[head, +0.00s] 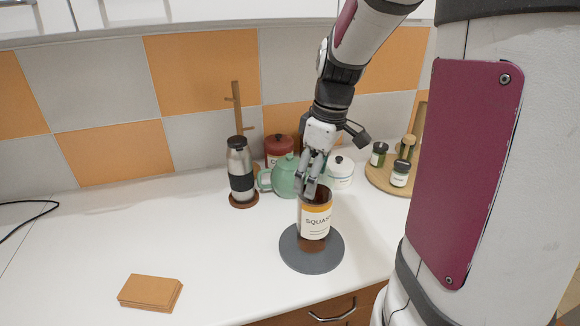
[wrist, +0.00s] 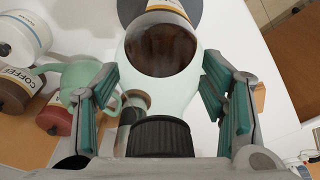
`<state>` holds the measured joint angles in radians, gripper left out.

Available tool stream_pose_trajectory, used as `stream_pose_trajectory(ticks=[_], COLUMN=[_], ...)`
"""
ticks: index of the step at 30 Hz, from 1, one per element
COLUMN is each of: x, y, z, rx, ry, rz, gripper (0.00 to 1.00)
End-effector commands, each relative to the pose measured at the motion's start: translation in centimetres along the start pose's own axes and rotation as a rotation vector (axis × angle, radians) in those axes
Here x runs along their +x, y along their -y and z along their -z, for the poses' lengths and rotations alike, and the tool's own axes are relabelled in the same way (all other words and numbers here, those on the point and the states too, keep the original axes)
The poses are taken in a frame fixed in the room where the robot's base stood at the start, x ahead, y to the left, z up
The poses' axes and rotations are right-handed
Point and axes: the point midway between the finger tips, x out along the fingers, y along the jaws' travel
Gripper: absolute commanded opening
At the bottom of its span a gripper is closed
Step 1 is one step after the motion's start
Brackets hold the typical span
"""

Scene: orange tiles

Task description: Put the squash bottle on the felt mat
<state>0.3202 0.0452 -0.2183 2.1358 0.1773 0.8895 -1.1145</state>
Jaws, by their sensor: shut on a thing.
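The squash bottle (head: 316,222) has a white and orange label, amber contents, a clear pale upper part and a black cap (wrist: 160,137). It is upright over the round grey felt mat (head: 329,264), with its base within the mat's outline. I cannot tell whether the base touches the mat. My gripper (head: 312,178) is shut on the bottle's upper part from above. In the wrist view the fingers flank the clear shoulder of the squash bottle (wrist: 162,45), and part of the felt mat (wrist: 212,14) shows beyond it.
Behind the bottle stand a green teapot (head: 286,178), a red canister (head: 278,147) and a white canister (head: 341,176). A steel flask (head: 240,170) stands left on a brown coaster. Small jars sit on a wooden tray (head: 376,183) at right. A tan block (head: 150,291) lies front left; the counter between is clear.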

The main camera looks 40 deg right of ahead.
Motion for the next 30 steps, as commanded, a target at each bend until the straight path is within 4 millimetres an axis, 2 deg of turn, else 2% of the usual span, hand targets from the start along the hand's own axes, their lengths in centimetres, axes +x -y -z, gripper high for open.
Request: stream_pose_trajectory(ticks=[14, 15, 16, 17, 26, 30], x=[0.44, 0.46, 0.45, 0.45, 0.42, -0.28], y=[-0.08, -0.02, -0.02, -0.02, -0.02, -0.03], z=[-0.02, -0.08, -0.08, -0.08, -0.08, -0.02], rx=[0.000, 0.000, 0.000, 0.000, 0.000, 0.000], ry=[-0.002, 0.000, 0.000, 0.000, 0.000, -0.002], rz=[-0.003, -0.001, -0.001, -0.001, -0.001, -0.002], gripper=[0.04, 0.74, 0.81, 0.86, 0.86, 0.86])
